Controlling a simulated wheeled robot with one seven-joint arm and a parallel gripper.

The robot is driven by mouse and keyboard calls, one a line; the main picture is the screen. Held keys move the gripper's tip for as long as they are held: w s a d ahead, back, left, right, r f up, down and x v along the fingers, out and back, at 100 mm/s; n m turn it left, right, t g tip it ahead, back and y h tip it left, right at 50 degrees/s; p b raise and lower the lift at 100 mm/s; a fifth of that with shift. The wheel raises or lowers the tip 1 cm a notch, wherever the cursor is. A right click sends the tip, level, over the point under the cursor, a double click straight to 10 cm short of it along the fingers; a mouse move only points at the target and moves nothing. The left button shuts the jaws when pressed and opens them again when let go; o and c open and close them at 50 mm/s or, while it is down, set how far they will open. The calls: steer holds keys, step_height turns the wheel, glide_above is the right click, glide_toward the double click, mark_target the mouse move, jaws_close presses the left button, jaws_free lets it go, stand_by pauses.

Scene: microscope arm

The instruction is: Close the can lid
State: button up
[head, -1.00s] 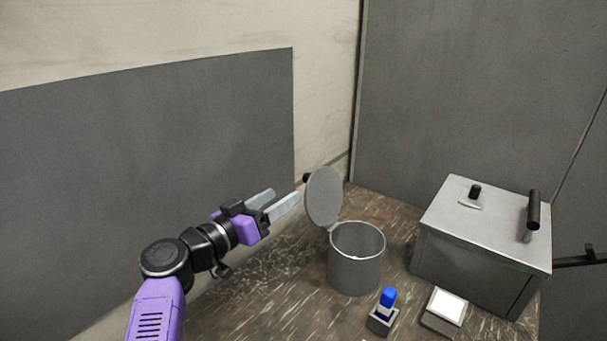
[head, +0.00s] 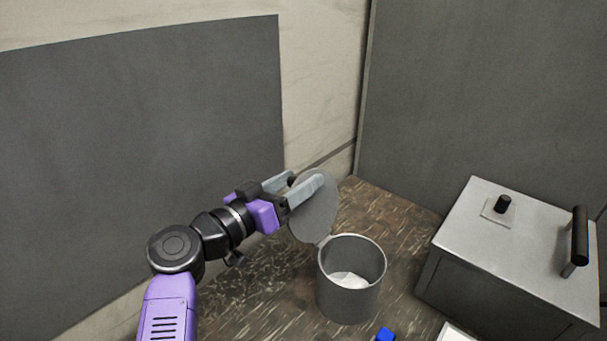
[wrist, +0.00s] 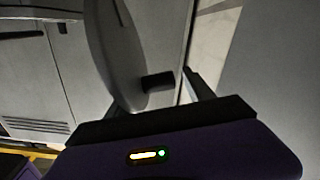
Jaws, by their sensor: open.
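The can (head: 350,295) is a grey metal cylinder standing upright on the brown surface, with something white inside. Its round lid (head: 316,216) is open, standing upright on the hinge at the can's left rim. My gripper (head: 301,186) is open at the lid, with one finger in front of its upper part and the other behind or beside it. In the wrist view the lid (wrist: 117,50) shows nearly edge-on, with its dark knob (wrist: 158,82) pointing right, between the fingers. I cannot tell whether a finger touches the lid.
A grey metal box (head: 510,255) with a black handle (head: 580,237) stands to the right. A blue object (head: 385,335) and a white-topped item (head: 456,333) lie at the bottom edge. A grey panel and wall rise behind the lid.

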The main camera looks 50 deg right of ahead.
steer(key=shift+d, duration=0.1)
steer(key=shift+c, duration=0.9)
steer(key=shift+w, duration=0.1)
jaws_close()
